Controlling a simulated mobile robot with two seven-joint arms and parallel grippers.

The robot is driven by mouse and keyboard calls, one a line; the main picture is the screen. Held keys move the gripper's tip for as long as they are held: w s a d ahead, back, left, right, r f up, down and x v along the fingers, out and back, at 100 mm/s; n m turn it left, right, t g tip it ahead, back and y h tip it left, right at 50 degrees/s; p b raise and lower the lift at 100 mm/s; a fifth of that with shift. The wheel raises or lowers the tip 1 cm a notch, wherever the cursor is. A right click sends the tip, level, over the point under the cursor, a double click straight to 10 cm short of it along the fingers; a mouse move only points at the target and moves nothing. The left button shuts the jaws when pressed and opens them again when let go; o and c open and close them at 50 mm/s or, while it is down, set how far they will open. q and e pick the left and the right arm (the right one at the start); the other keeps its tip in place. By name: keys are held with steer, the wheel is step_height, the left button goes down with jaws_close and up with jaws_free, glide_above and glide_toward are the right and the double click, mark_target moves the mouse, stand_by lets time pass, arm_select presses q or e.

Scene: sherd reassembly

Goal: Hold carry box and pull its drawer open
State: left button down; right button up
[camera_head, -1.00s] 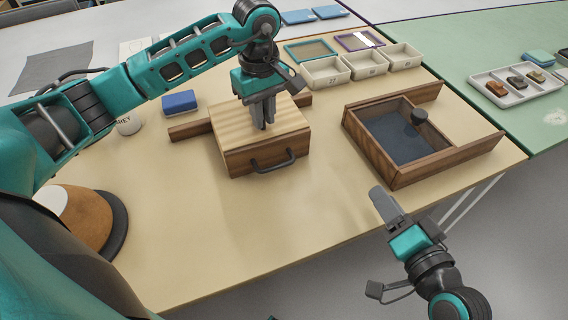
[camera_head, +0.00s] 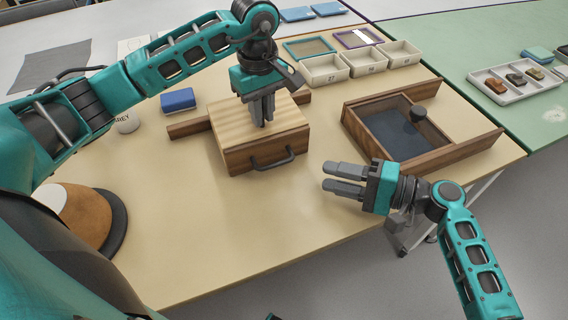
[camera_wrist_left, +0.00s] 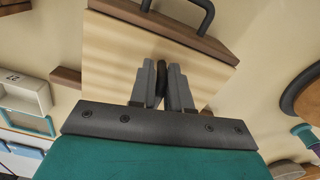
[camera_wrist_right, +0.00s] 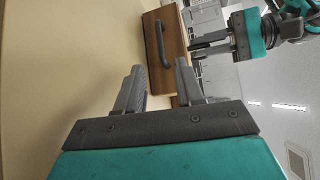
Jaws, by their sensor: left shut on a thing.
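The carry box (camera_head: 231,128) is a wooden box with a pale striped top, standing on the table. Its drawer front (camera_head: 238,163) is dark wood with a black bar handle (camera_head: 272,161), and looks flush with the box. My left gripper (camera_head: 264,122) points down at the top and is shut on a dark knob (camera_wrist_left: 160,78), seen between its fingers in the left wrist view. My right gripper (camera_head: 328,178) is open and empty, to the right of the handle and apart from it. The right wrist view shows the handle (camera_wrist_right: 161,43) ahead, beyond the fingers.
A wooden tray (camera_head: 385,170) with a dark floor and a black knob stands at the right. A wooden bar (camera_head: 188,130) lies behind the box. A blue block (camera_head: 179,100), white bins (camera_head: 325,72) and a round brown object (camera_head: 88,219) surround it. The table front is clear.

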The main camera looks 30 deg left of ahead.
steer(key=a, duration=0.3)
steer(key=a+f, duration=0.1)
steer(key=a, duration=0.3)
steer(key=s+a, duration=0.1)
steer(key=a, duration=0.3)
steer(key=shift+f, duration=0.3)
jaws_close()
